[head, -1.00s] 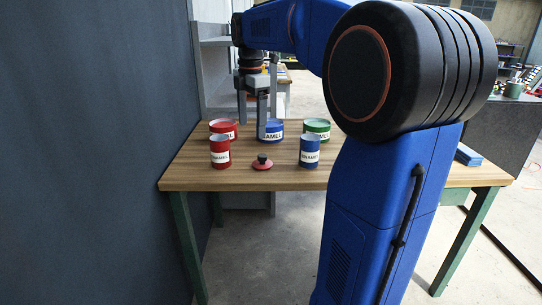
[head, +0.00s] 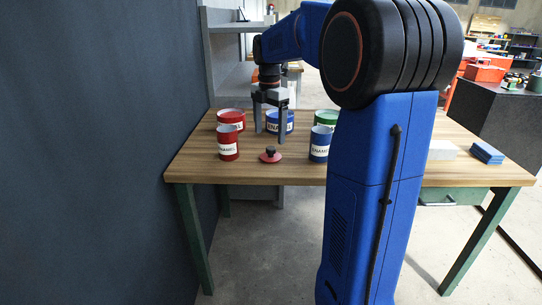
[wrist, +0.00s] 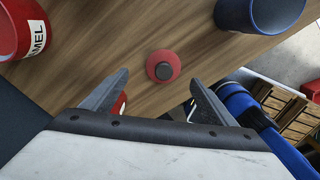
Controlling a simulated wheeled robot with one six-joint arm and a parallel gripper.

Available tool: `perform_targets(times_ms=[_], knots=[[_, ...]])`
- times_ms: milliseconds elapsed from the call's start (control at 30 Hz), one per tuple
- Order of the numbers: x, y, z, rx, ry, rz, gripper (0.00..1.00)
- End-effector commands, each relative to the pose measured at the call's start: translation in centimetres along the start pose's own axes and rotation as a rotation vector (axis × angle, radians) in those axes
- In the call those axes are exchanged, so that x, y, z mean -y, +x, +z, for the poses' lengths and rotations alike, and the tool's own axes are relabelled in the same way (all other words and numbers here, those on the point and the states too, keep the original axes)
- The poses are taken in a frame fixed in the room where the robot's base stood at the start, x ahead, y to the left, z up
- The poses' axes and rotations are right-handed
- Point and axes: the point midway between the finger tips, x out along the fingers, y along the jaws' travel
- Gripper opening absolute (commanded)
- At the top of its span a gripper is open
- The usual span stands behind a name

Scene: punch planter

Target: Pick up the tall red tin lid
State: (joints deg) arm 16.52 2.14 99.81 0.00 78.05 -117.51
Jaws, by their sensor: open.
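The red lid (head: 270,156) is a small flat disc with a dark knob on top. It lies on the wooden table between the tall red tin (head: 228,143) and the tall blue tin (head: 320,144). My gripper (head: 270,137) is open and empty, pointing down above the table, a little behind the lid in the head view. In the wrist view, the lid (wrist: 155,57) lies just beyond the gap between my open fingertips (wrist: 160,78), apart from both. Its whole top shows there.
A wide red tin (head: 230,118), wide blue tin (head: 288,122) and wide green tin (head: 326,117) stand at the back of the table (head: 200,165). A blue stack (head: 487,153) and a pale block (head: 442,150) lie at the right. A dark wall (head: 90,150) rises at the left.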

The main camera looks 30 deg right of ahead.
Motion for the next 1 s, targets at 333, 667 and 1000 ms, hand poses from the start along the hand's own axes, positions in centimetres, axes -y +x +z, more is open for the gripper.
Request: perform_targets(times_ms=[333, 667, 1000], knots=[[0.2, 2.6, 0.0, 0.000, 0.001, 0.000, 0.80], [0.8, 6.7, -0.1, 0.000, 0.000, -0.001, 0.80], [0.8, 7.3, -0.1, 0.000, 0.001, 0.001, 0.80]])
